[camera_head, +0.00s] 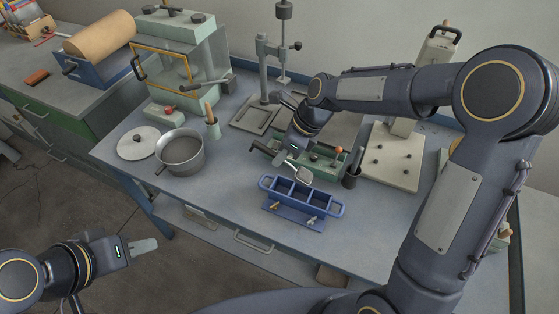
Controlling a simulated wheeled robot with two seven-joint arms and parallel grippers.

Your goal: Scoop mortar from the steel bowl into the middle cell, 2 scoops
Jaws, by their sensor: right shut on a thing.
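The steel bowl (196,166), a round grey vessel with small side handles, stands on the left of the bench; any mortar inside is hard to make out. The blue mould (288,205) with three cells in a row sits near the front edge of the bench. The middle cell's contents are too small to tell. My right gripper (283,160) is shut on a small metal scoop (303,174), just above and behind the mould. The scoop's load is unclear. My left gripper (144,247) hangs off the bench at lower left, its finger gap not clear.
A round lid (138,143) lies left of the bowl. A metal stand (264,75) rises at the back. The bench between bowl and mould is clear.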

